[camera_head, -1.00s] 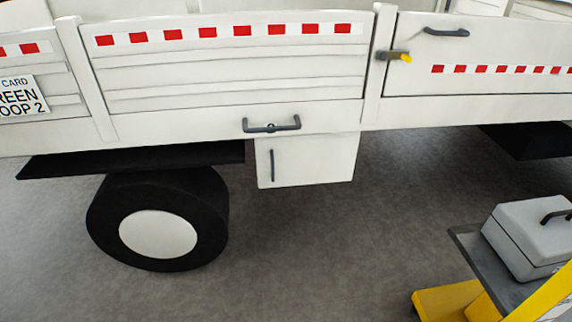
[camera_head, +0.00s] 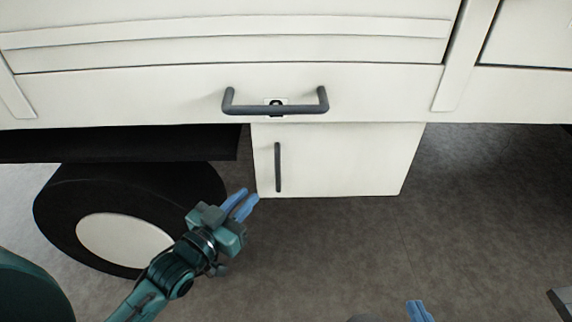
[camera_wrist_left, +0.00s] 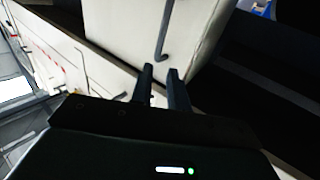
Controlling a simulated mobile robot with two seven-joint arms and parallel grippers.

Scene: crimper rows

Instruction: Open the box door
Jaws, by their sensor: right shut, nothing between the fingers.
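The white box hangs under the truck bed, and its door (camera_head: 345,160) is shut. A dark upright handle (camera_head: 278,167) is on the door's left side. In the left wrist view, the handle (camera_wrist_left: 165,32) stands beyond the fingertips on the white door (camera_wrist_left: 125,28). My left gripper (camera_head: 242,203) is just below and left of the handle, apart from it. Its two fingers (camera_wrist_left: 161,85) are parted with nothing between them. My right gripper (camera_head: 419,311) shows only its blue fingertips at the bottom edge, shut and empty, well below the box.
A wide dark handle (camera_head: 275,108) sticks out of the truck side panel (camera_head: 170,95) above the box. A black wheel (camera_head: 130,220) stands left, close behind my left arm. The grey floor (camera_head: 350,250) below the box is clear.

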